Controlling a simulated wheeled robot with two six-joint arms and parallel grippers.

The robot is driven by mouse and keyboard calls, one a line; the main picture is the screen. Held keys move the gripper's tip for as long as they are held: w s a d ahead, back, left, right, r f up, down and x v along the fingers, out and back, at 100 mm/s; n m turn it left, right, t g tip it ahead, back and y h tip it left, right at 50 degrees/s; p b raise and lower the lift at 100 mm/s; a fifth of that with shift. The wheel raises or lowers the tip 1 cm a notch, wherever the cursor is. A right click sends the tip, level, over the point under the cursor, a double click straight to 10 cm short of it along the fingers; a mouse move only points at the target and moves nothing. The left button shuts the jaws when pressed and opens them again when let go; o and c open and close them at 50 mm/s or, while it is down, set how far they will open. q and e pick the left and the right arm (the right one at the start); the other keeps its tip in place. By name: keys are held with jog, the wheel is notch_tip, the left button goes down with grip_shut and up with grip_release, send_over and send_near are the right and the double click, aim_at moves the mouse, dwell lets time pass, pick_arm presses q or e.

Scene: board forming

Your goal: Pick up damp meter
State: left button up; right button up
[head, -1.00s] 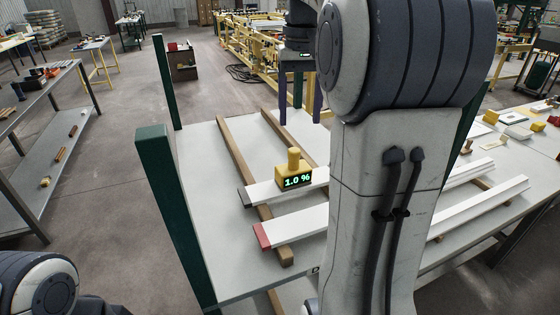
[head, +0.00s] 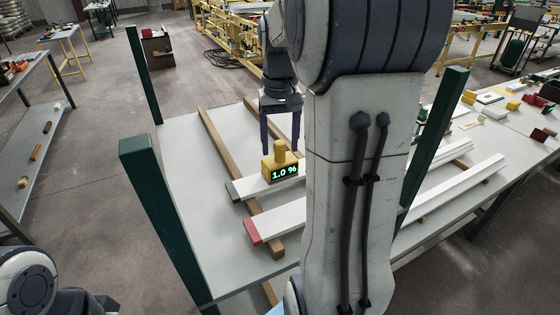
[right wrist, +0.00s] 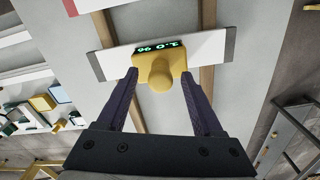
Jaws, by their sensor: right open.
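The damp meter (head: 282,162) is a yellow block with a knob on top and a green display reading 1.0 %. It stands on a white board with a grey end (head: 249,186). It also shows in the right wrist view (right wrist: 160,64). My right gripper (head: 281,146) is open. Its two dark fingers point down at the meter. In the right wrist view the fingertips (right wrist: 158,76) lie on either side of the meter's knob, with gaps visible. My left gripper is not seen; only part of my left arm shows at the lower left.
A second white board with a red end (head: 267,232) lies nearer on the same wooden rails (head: 216,145). Green posts (head: 160,205) stand at the table's (head: 185,137) corners. My right arm hides much of the table's middle. More blocks lie at the right.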

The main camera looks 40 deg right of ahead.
jog(key=shift+f, duration=0.15)
jog(key=shift+c, duration=0.3)
grip_shut()
dwell(1.1)
